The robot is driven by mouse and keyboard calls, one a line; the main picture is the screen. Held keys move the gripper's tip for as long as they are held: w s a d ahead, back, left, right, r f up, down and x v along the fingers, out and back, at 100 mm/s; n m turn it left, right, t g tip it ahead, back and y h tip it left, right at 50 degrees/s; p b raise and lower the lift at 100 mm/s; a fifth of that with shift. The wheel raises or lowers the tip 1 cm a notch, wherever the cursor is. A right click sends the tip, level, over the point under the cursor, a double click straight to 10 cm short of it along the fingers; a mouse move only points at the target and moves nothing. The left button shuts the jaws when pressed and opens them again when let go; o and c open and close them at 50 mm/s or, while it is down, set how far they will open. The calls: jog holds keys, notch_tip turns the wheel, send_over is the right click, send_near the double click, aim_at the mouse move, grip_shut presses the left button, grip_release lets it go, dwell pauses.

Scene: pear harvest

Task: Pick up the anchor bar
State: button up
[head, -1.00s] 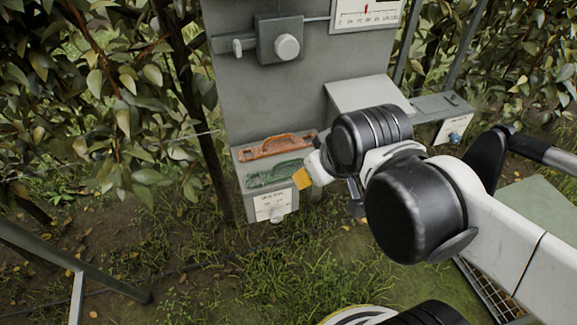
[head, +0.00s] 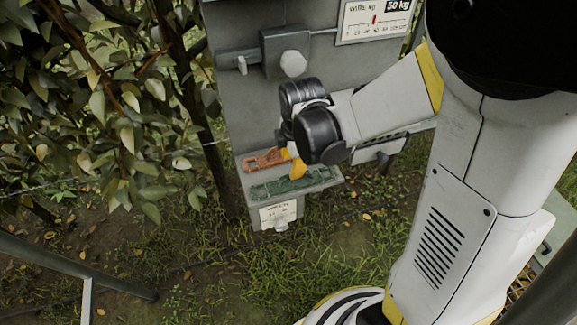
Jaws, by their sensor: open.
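Two bars lie on the small grey shelf (head: 331,178) at the foot of the grey panel: an orange-red one (head: 262,160) behind and a green one (head: 290,185) in front. I cannot tell from the picture which is the anchor bar. My gripper (head: 290,158) is over the shelf, with a yellow finger showing just above the bars near the orange bar's right end. It is open, and neither bar is seen held. The wrist hides the far right of the shelf and most of the fingers.
The grey panel (head: 240,105) rises behind the shelf, with a round knob (head: 293,63) and a wire gauge (head: 375,20) jutting above my wrist. Leafy branches (head: 100,100) stand close on the left. A metal rail (head: 75,265) crosses the lower left.

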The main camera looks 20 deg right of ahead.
aim_at(284, 185)
jog(key=f+b, duration=0.1)
jog(key=f, duration=0.3)
jog(key=f+b, duration=0.1)
jog(key=f, duration=0.1)
jog(key=shift+w+f+b, duration=0.15)
jog(key=shift+w+b, duration=0.15)
jog(key=shift+w, duration=0.05)
grip_shut()
